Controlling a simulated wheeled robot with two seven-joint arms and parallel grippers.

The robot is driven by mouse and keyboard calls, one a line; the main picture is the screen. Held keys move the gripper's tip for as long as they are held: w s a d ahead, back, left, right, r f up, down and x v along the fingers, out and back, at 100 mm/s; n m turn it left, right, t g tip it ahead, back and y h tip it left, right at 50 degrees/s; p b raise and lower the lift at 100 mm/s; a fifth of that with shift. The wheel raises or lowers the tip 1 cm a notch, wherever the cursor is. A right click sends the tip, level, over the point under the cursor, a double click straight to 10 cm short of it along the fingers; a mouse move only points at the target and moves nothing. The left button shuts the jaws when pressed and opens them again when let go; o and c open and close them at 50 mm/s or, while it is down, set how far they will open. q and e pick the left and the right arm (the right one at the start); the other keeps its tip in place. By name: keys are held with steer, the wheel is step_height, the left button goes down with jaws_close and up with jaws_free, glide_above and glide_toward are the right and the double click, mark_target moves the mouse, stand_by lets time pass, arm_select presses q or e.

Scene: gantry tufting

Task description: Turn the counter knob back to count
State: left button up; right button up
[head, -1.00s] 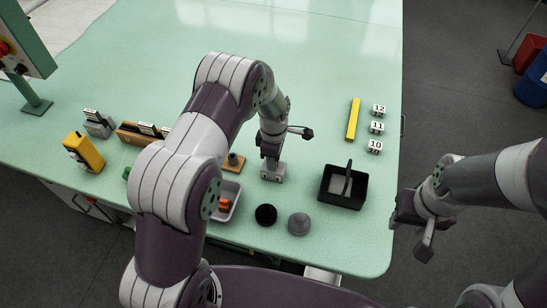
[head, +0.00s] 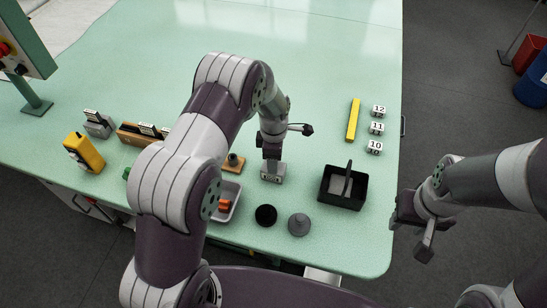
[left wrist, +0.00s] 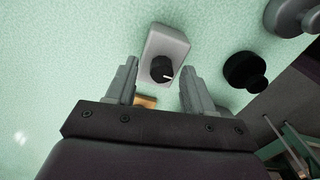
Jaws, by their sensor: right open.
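The counter is a small light grey box (head: 273,172) on the green table, below my left gripper (head: 271,152) in the head view. In the left wrist view the box (left wrist: 168,45) carries a round black knob (left wrist: 162,69) with a white pointer mark. The two fingers of my left gripper (left wrist: 159,75) stand apart with the knob showing between them. I cannot tell whether they touch it. My right gripper (head: 418,226) is open and empty, off the table's right edge.
A black basket (head: 343,196), a black knob-shaped piece (head: 266,215) and a grey one (head: 299,224) stand nearby. A yellow bar (head: 353,120) and number blocks (head: 377,128) lie at right. A white tray (head: 233,190) is left of the counter. The far table is clear.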

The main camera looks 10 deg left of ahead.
arm_select(q)
step_height(320, 180, up, 13)
steer(key=b, duration=0.1)
steer(key=shift+f+b, duration=0.15)
steer(key=shift+b, duration=0.25)
stand_by(0.3)
steer(key=s+a+m, duration=0.2)
steer(key=s+m, duration=0.7)
steer(key=m, duration=0.1)
steer(key=s+a+r+m+t, duration=0.1)
steer(key=s+a+m, duration=0.1)
steer(key=s+m, duration=0.8)
steer(key=shift+s+r+t, duration=0.2)
steer(key=shift+t, duration=0.1)
